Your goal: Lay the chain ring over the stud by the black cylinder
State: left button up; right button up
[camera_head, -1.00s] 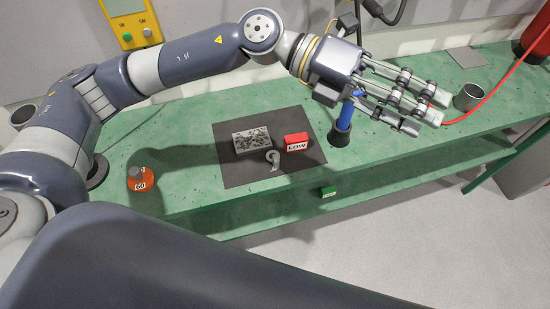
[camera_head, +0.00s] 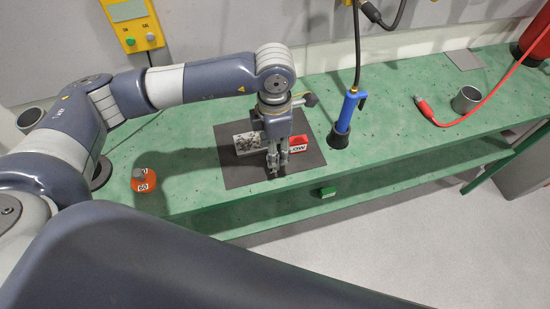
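My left gripper (camera_head: 277,170) points down over the dark mat (camera_head: 240,178) in the head view, its fingers close together low over the mat's front part. I cannot tell whether they are open or shut on something. The small grey curled piece on the mat, possibly the chain ring, is hidden behind the gripper. I cannot make out a stud or the black cylinder for certain; a black round holder (camera_head: 338,140) stands right of the mat. My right gripper is not in view.
A speckled grey block (camera_head: 245,143) and a red lettered block (camera_head: 298,144) lie on the mat. A blue tool (camera_head: 347,110) stands in the black holder. An orange weight (camera_head: 143,181) is at left. A grey cup (camera_head: 466,99) and red cable (camera_head: 490,98) are at right on the green bench (camera_head: 400,100).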

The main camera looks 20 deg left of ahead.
pick_arm(q)
jog(key=shift+f, duration=0.7)
jog(key=shift+w+f+p, duration=0.1)
jog(key=shift+f+p, duration=0.2)
jog(key=shift+p, duration=0.15)
jog(key=f+p, duration=0.2)
jog(key=f, duration=0.1)
jog(key=shift+w+d+f, duration=0.1)
jog(key=shift+w+f, duration=0.1)
jog(key=shift+f, duration=0.65)
grip_shut()
